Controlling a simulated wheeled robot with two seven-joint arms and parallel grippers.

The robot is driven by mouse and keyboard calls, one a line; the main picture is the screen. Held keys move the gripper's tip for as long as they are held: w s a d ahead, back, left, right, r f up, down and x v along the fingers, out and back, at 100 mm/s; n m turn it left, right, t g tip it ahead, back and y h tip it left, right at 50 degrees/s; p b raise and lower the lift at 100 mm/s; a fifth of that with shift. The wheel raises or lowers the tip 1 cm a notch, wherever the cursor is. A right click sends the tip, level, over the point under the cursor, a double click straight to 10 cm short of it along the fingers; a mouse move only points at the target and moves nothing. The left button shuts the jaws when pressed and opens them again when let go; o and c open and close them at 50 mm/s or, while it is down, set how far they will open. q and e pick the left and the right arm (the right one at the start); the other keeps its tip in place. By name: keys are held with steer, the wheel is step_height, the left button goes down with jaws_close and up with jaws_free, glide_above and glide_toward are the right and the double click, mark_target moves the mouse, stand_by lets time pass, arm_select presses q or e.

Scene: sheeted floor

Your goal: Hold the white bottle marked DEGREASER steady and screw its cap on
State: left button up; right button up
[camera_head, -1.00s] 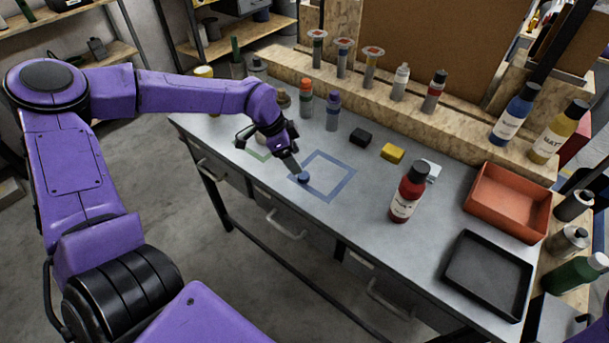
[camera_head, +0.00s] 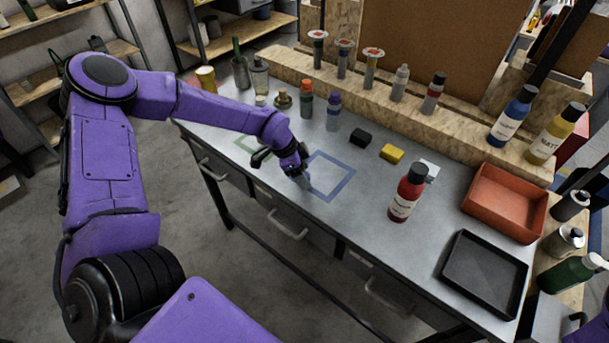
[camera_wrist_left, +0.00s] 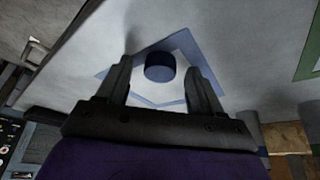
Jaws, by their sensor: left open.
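My left gripper (camera_head: 303,182) is open and points down at the near-left part of the blue square outline (camera_head: 345,185) on the bench. In the left wrist view a round dark-blue cap (camera_wrist_left: 159,66) lies on the bench inside the outline. It appears between the two spread fingers (camera_wrist_left: 160,90), beyond their tips, with a gap on both sides. In the head view the gripper hides the cap. I cannot read DEGREASER on any bottle and cannot pick out that white bottle. My right gripper is out of view.
A red bottle (camera_head: 407,193) stands right of the outline. Black (camera_head: 361,137) and yellow (camera_head: 391,153) blocks lie behind it. An orange tray (camera_head: 506,232) and a black tray (camera_head: 452,275) are at right. Several bottles line the wooden ledge (camera_head: 455,133). The bench between outline and red bottle is clear.

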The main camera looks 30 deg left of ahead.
arm_select(q)
steer(key=c, duration=1.1)
steer(key=shift+r, duration=0.1)
steer(key=shift+r, duration=0.55)
steer(key=s+d+r+p, duration=0.1)
steer(key=s+d+r, duration=0.7)
steer(key=s+r, duration=0.3)
steer(key=shift+s+r+p, duration=0.3)
steer(key=shift+r+p, duration=0.05)
steer(key=shift+r, duration=0.05)
